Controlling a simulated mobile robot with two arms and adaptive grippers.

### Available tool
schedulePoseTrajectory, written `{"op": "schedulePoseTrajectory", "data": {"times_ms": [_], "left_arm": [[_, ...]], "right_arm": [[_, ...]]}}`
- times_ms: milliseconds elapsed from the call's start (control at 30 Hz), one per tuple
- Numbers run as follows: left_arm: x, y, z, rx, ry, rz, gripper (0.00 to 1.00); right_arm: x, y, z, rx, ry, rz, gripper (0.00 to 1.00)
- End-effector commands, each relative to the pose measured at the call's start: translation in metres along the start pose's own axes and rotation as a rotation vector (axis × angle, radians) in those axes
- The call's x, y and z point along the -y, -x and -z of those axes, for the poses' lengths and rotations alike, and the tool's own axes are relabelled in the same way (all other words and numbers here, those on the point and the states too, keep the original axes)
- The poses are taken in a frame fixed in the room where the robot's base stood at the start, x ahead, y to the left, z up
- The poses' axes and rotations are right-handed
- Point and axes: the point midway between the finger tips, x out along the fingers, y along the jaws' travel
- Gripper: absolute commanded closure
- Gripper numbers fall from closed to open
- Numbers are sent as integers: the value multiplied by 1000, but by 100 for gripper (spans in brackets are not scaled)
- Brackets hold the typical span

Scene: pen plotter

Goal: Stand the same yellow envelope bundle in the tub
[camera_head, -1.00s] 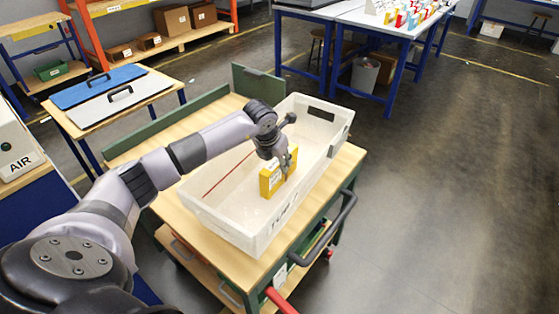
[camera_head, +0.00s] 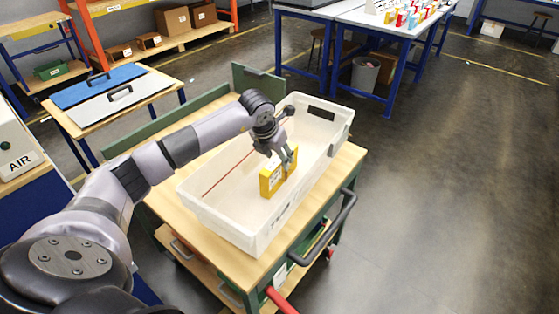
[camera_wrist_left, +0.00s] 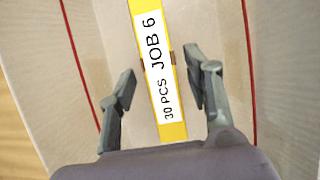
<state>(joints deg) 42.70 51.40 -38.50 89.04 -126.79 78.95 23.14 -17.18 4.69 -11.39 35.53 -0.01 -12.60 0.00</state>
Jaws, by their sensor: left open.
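The yellow envelope bundle (camera_head: 269,182) stands upright on edge inside the white tub (camera_head: 222,217). Its white label in the left wrist view (camera_wrist_left: 157,70) reads "30 PCS JOB 6". My left gripper (camera_head: 289,158) is in the tub, just above the bundle. In the left wrist view, the open fingers of my left gripper (camera_wrist_left: 160,88) are on either side of the bundle with a gap on each side. The bundle's lower part is hidden in that view. My right gripper does not show.
The tub sits on a wooden-topped cart (camera_head: 169,208) with a dark handle (camera_head: 331,231) at its right side. A red line (camera_head: 228,174) runs along the tub's inner wall. The rest of the tub floor looks empty. A table with blue and grey lids (camera_head: 121,109) stands at left.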

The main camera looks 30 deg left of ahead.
Motion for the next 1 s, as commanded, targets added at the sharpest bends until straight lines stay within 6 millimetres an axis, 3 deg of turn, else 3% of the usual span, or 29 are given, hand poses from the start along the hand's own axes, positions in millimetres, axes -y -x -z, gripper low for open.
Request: {"op": "schedulePoseTrajectory", "data": {"times_ms": [200, 400, 600, 1000], "left_arm": [[0, 48, -1, 6, -1, 0, 54], [0, 80, -1, 4, 0, -1, 54], [0, 91, 0, 1, 0, 0, 54], [0, 92, 0, 1, 0, 1, 54]], "right_arm": [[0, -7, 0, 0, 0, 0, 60], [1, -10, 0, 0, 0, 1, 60], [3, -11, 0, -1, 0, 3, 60], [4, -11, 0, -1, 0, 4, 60]]}}
